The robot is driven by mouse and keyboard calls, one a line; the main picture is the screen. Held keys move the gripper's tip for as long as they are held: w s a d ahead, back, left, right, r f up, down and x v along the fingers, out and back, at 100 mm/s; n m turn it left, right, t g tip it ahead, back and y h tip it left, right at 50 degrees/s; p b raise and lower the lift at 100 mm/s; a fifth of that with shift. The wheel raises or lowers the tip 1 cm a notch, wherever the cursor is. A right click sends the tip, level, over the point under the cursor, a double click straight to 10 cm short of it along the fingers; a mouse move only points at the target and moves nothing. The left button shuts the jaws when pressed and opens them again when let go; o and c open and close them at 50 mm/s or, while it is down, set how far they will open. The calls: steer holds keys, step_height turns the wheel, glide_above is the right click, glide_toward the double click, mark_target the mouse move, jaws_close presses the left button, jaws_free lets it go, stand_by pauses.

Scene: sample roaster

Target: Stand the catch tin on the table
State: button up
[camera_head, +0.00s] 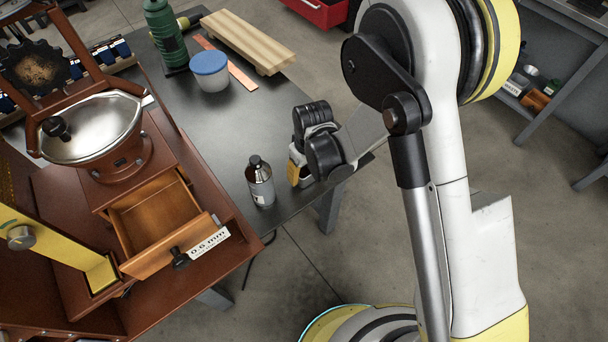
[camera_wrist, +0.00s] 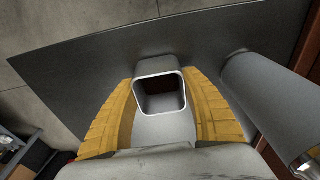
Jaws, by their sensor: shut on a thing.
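The catch tin (camera_wrist: 158,67) is a small grey, square-mouthed metal tin with a dark hollow inside. In the wrist view it sits between the two yellow fingers of my gripper (camera_wrist: 162,100), with its open mouth facing the camera. My gripper is shut on it. In the head view my gripper (camera_head: 297,171) is low over the right edge of the dark table (camera_head: 222,128), and the tin is hidden behind it. The dark tabletop (camera_wrist: 75,70) lies around the tin in the wrist view. I cannot tell whether the tin's base touches it.
A black-capped bottle (camera_head: 261,184) stands close left of my gripper; a grey cylinder (camera_wrist: 268,100) is near the right finger. An open wooden drawer (camera_head: 153,215) juts from the brown machine. A blue-lidded tub (camera_head: 209,72), green bottle (camera_head: 165,38) and wooden board (camera_head: 248,40) stand farther back.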

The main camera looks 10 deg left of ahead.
steer(key=shift+f, duration=0.1)
steer(key=o, duration=1.2)
steer(key=shift+c, duration=0.2)
